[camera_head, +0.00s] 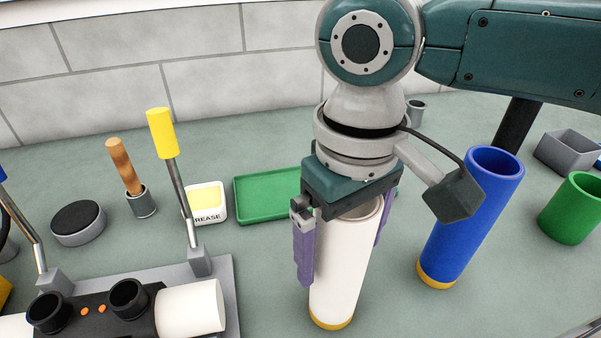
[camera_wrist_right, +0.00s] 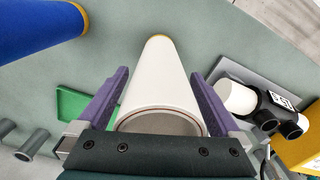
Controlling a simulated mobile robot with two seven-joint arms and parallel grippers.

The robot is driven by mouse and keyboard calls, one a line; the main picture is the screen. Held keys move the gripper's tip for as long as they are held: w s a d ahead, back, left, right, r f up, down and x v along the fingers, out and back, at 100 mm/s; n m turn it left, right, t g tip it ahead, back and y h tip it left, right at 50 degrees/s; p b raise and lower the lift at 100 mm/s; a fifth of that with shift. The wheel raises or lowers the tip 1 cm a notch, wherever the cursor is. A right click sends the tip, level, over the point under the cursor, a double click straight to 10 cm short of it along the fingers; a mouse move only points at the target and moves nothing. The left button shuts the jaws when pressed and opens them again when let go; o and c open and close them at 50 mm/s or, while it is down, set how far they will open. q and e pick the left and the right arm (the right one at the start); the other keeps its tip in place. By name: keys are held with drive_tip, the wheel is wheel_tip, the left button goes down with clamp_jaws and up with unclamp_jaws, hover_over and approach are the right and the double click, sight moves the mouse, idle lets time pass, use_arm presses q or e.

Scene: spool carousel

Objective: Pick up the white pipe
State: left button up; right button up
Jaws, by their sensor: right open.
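The white pipe (camera_head: 338,272) stands upright on the green-grey bench in the head view, with a yellow band at its base. It also shows in the right wrist view (camera_wrist_right: 158,85), with its open rim nearest the camera. My right gripper (camera_head: 342,250) is above the pipe and points down. Its purple fingers are open, one on each side of the pipe's upper part. In the wrist view, gaps show between the fingers (camera_wrist_right: 158,90) and the pipe wall. My left gripper is not in view.
A blue pipe (camera_head: 468,220) stands to the right, with a green cylinder (camera_head: 572,212) and grey bin (camera_head: 567,152) beyond. A green tray (camera_head: 268,196) and grease tub (camera_head: 205,203) lie behind. A fixture with yellow-handled lever (camera_head: 163,134) and white cylinder (camera_head: 190,309) is at left.

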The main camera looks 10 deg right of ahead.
drive_tip(key=shift+f, duration=0.35)
drive_tip(key=shift+r, duration=0.1)
clamp_jaws()
idle(0.5)
